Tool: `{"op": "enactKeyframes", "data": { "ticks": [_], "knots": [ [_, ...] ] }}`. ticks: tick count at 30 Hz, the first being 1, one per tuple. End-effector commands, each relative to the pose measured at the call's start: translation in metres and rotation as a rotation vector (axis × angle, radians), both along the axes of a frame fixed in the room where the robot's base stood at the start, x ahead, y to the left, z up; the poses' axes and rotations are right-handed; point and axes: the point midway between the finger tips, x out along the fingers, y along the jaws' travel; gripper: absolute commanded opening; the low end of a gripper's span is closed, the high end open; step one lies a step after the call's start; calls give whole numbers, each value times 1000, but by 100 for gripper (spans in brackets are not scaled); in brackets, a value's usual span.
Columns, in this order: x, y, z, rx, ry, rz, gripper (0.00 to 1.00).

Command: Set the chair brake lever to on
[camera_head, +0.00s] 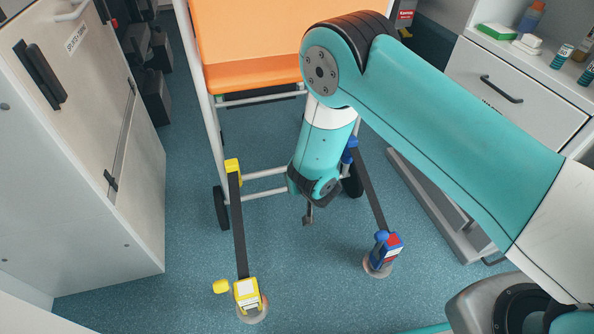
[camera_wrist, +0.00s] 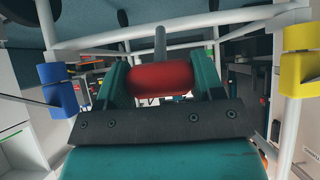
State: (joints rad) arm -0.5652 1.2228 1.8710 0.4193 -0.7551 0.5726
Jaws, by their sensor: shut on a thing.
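The chair (camera_head: 250,75) has an orange seat and back on a pale tubular frame and stands at the back centre in the head view. In the wrist view, the brake lever shows as a red grip (camera_wrist: 160,80) on a grey rod (camera_wrist: 160,42). My gripper (camera_wrist: 161,90) is shut on the red grip, with a teal finger on each side. In the head view my arm reaches down in front of the chair and hides the lever. Whether the lever stands at on or off cannot be told.
A yellow-ended strap (camera_head: 239,225) and a blue-ended strap (camera_head: 371,190) run from the chair frame to floor anchors on either side of my arm. A white cabinet (camera_head: 110,190) stands left, drawers (camera_head: 515,90) right. The floor between the straps is clear.

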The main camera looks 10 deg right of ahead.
Motion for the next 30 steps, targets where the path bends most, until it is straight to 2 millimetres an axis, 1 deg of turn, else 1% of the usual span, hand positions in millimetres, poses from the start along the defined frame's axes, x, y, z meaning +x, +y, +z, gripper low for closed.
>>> {"op": "enactKeyframes", "data": {
  "ticks": [1,15,16,17,18,19,27,30],
  "knots": [
    [-5,3,-3,3,12,6,19],
    [-6,2,-4,2,12,5,19],
    [-6,2,-4,2,12,5,66],
    [-6,2,-4,2,12,5,73],
    [-5,2,-4,2,11,5,82],
    [-5,1,-4,2,10,4,87],
    [-3,0,-2,1,6,1,87],
    [-7,-1,3,0,6,1,87]
  ]
}}
